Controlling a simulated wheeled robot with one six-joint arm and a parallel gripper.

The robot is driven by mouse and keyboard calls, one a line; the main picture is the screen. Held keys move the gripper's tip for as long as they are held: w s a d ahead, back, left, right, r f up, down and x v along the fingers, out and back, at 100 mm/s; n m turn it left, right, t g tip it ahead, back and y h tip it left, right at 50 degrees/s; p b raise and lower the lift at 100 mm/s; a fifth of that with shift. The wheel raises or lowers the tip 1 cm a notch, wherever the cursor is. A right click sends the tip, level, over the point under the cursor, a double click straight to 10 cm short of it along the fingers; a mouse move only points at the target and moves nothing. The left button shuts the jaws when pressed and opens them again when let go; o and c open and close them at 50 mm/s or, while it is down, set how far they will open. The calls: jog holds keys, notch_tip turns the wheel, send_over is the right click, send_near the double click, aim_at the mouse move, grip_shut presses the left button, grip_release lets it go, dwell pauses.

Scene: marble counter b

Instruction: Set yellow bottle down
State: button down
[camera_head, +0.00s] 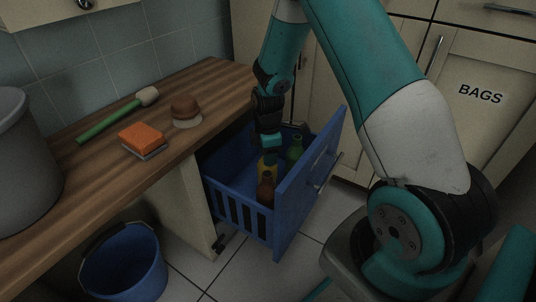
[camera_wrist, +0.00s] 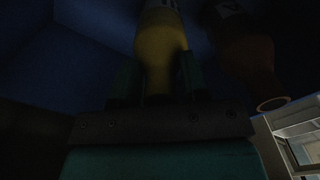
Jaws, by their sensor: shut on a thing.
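The yellow bottle (camera_head: 264,168) is inside the open blue drawer (camera_head: 225,203), mostly hidden by my gripper and a brown bottle in the head view. In the dark wrist view the yellow bottle (camera_wrist: 162,60) stands between the two fingers. My gripper (camera_head: 270,152) reaches down into the drawer from above and is shut on the yellow bottle; its fingers also show in the wrist view (camera_wrist: 158,90). Whether the bottle's base touches the drawer floor cannot be seen.
A brown bottle (camera_head: 265,190) stands close in front of the yellow one, and a green bottle (camera_head: 295,148) is close behind to the right. The drawer front (camera_head: 311,185) rises at the right. A sponge (camera_head: 142,138) and brushes lie on the wooden counter (camera_head: 90,175).

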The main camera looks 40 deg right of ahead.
jog(key=c, duration=0.6)
grip_release()
jog(key=shift+r, duration=0.1)
notch_tip(320, 180, up, 11)
jog(key=p, duration=0.6)
jog(key=s+a+r+m+y, duration=0.1)
jog(key=s+a+r, duration=0.2)
jog(key=a+r, duration=0.4)
jog(key=s+a+r+m+y, duration=0.1)
jog(key=s+a+r+m, duration=0.15)
jog(key=a+r, duration=0.35)
jog(key=s+a+r+m, duration=0.1)
jog(key=s+a+r, duration=0.1)
jog(key=s, duration=0.4)
jog(key=s+a+r+y, duration=0.1)
jog(key=s+a+r, duration=0.2)
jog(key=s, duration=0.3)
jog(key=s+a+r+m+y, duration=0.1)
jog(key=s+a+r, duration=0.2)
jog(key=s, duration=0.3)
jog(key=shift+a+r+m+p, duration=0.15)
jog(key=shift+a+m+p, duration=0.25)
jog(key=shift+a, duration=0.4)
